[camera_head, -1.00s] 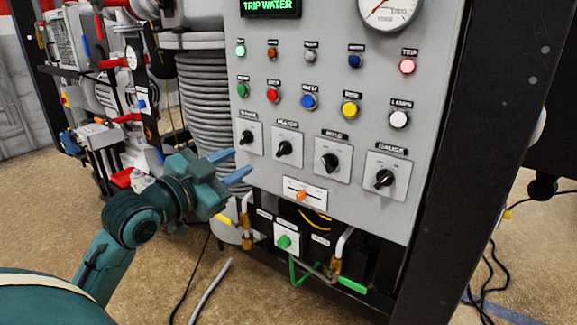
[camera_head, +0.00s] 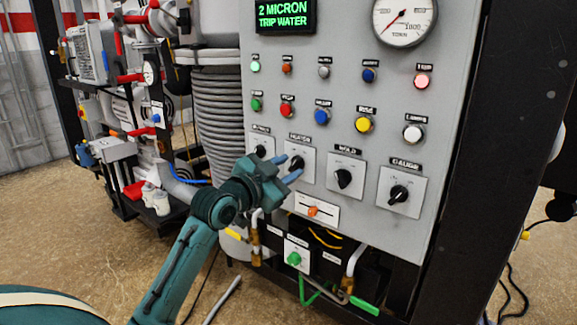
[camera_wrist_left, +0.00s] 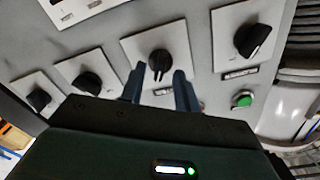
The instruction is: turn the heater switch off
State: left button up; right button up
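The heater switch (camera_head: 297,163) is a black rotary knob on a white square plate, second from the left in the row of knobs on the grey panel. My left gripper (camera_head: 291,170) is in front of this plate, its blue fingers pointing at the knob and partly covering the plate. In the left wrist view the heater knob (camera_wrist_left: 160,62) shows between the two fingertips (camera_wrist_left: 159,76), which are apart with a gap on each side of it. I cannot tell whether the tips reach past the knob's face. My right gripper is not in view.
The first knob (camera_head: 260,148) is to the left; the hold knob (camera_head: 343,178) and gauge knob (camera_head: 398,194) are to the right. An orange slider (camera_head: 313,211) sits just below. Coloured buttons, including a red one (camera_head: 287,110), sit above. A green display (camera_head: 285,14) reads "2 MICRON TRIP WATER".

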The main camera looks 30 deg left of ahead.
pick_arm(q)
jog(key=shift+w, duration=0.55)
grip_shut()
